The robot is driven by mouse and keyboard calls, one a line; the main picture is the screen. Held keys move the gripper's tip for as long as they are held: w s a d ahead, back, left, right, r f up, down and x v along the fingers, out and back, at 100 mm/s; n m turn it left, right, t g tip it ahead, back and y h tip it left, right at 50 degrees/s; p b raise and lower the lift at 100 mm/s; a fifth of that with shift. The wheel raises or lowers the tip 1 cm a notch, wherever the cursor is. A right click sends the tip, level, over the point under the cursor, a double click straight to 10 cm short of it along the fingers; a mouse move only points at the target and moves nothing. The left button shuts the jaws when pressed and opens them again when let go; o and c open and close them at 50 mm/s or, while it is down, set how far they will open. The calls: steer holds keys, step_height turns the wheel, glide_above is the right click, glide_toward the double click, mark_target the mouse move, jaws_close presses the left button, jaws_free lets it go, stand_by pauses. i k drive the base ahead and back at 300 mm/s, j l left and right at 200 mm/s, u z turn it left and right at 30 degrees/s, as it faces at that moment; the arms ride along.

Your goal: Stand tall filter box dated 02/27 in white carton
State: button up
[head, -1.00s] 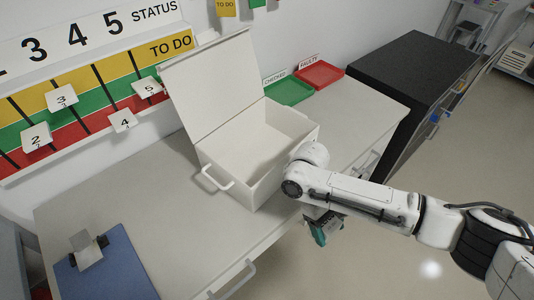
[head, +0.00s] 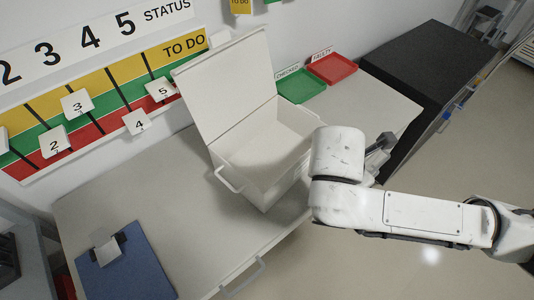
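The white carton (head: 246,187) stands on the grey bench with its lid (head: 225,85) raised and leaning back. The part of its inside that I can see is empty. My arm's white wrist is just right of the carton and covers part of its right side. A small grey part of my gripper (head: 380,146) shows beyond the wrist, over the bench's right end; its fingertips are hidden. I cannot see whether it holds anything. No filter box dated 02/27 is visible.
A green CHECKED tray (head: 302,88) and a red FAULTY tray (head: 332,68) lie behind the carton to the right. A blue clipboard (head: 128,268) lies at the front left. A black cabinet (head: 425,65) stands at the right.

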mark_target(271, 160)
steer(key=i+j, duration=0.7)
